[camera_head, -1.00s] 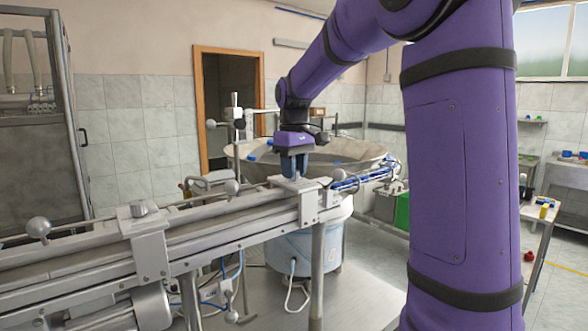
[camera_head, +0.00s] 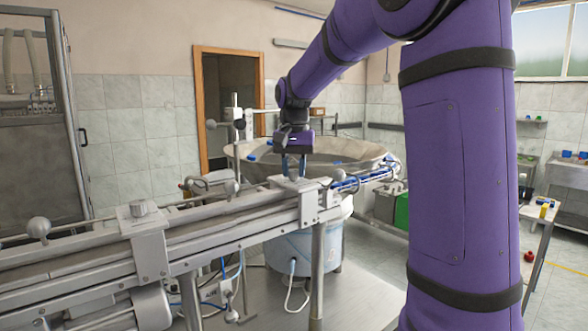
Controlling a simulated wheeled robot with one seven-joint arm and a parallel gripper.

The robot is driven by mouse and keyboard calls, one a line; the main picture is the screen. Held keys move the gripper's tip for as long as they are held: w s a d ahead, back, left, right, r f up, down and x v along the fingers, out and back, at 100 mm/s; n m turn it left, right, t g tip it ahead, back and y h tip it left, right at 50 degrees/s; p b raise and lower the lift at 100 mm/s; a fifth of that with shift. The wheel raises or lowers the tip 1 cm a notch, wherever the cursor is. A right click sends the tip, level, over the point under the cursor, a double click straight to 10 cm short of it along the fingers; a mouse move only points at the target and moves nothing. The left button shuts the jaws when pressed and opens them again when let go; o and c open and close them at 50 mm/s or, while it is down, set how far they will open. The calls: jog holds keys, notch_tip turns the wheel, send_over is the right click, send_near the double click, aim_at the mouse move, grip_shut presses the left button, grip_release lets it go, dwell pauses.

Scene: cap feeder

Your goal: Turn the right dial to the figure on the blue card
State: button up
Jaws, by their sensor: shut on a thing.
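My gripper (camera_head: 293,174) points straight down over the right bracket (camera_head: 309,206) of the metal conveyor rail. Its blue fingers are shut on the right dial, on top of that bracket. The fingers hide most of the dial, so its figures and pointer cannot be read. The left dial (camera_head: 138,209) is a small grey knob on top of the left bracket (camera_head: 148,245), clear of my gripper. I cannot make out a blue card in this view.
The rail (camera_head: 215,225) runs from the lower left to the middle. Round knobs (camera_head: 38,228) on rods stick up beside it. A large feeder bowl (camera_head: 345,155) stands right behind my gripper. A green bin (camera_head: 402,211) is to the right.

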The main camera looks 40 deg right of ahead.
aim_at(294, 170)
jog(key=shift+m, duration=1.6)
jog(key=o, duration=0.9)
notch_tip(294, 170, up, 11)
jog(key=shift+f, duration=0.1)
